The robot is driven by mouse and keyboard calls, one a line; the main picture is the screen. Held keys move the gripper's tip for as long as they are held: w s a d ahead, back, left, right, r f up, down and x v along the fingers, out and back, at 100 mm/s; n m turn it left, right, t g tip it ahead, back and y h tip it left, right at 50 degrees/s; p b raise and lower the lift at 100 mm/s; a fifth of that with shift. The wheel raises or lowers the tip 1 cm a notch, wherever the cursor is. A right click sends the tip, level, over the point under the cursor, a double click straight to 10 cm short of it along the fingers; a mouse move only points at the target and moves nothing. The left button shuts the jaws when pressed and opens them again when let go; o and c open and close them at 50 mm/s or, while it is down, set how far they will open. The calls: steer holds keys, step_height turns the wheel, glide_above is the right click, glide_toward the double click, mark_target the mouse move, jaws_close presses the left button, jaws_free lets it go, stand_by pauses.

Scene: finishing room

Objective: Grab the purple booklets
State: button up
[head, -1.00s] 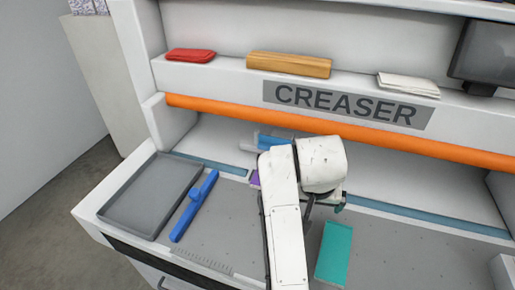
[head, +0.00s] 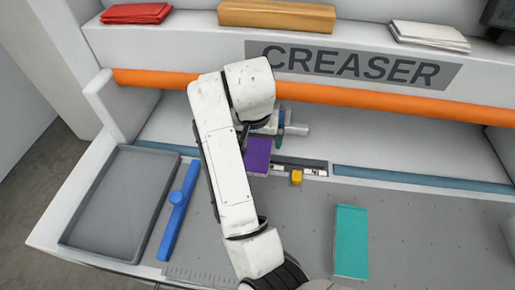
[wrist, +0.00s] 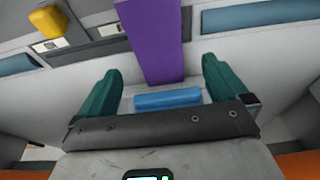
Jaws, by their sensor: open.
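The purple booklets (head: 258,157) lie at the back of the grey work surface, partly hidden by my arm in the head view. In the wrist view the purple booklets (wrist: 155,38) run as a long strip from the top edge down towards the space between my fingers. My gripper (wrist: 160,76) is open, its two green fingers wide apart, with nothing held. One finger is on each side of the strip's line. I cannot tell the exact gap between the fingertips and the booklets.
A teal booklet (head: 351,241), a blue creasing tool (head: 177,210) and a grey tray (head: 120,205) lie on the surface. A small yellow block (head: 297,177) is right of the purple booklets. An orange bar (head: 330,93) crosses above. The front middle is clear.

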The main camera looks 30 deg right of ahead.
mark_target(258, 149)
steer(key=shift+p+x, duration=0.45)
steer(key=shift+x, duration=2.2)
steer(key=shift+c, duration=0.4)
steer(key=c, duration=1.2)
steer(key=shift+s+r, duration=0.1)
